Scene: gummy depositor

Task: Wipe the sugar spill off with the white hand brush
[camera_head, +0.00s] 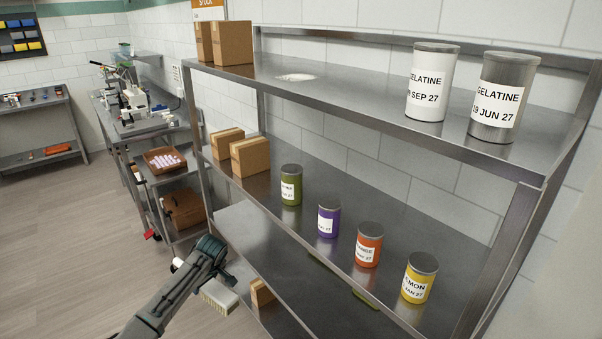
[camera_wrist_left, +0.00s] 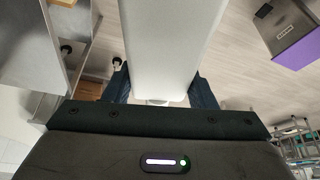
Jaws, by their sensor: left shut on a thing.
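The sugar spill (camera_head: 296,77) is a flat whitish patch on the top metal shelf, right of the cardboard boxes. The white hand brush (camera_head: 219,296) is low in front of the shelving, with its pale bristles partly in view. My left gripper (camera_head: 205,279) is shut on it, well below and left of the spill. My arm hides part of the brush and the fingers. In the left wrist view the brush's white body (camera_wrist_left: 165,45) stands out between the fingers of the left gripper (camera_wrist_left: 160,88). My right gripper is in neither view.
Two gelatine tins (camera_head: 432,82) (camera_head: 503,97) stand at the right of the top shelf (camera_head: 350,90). Cardboard boxes (camera_head: 231,43) stand at its left end. Several coloured jars (camera_head: 329,219) line the middle shelf. Around the spill the top shelf is clear. Shelf edges and posts face me.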

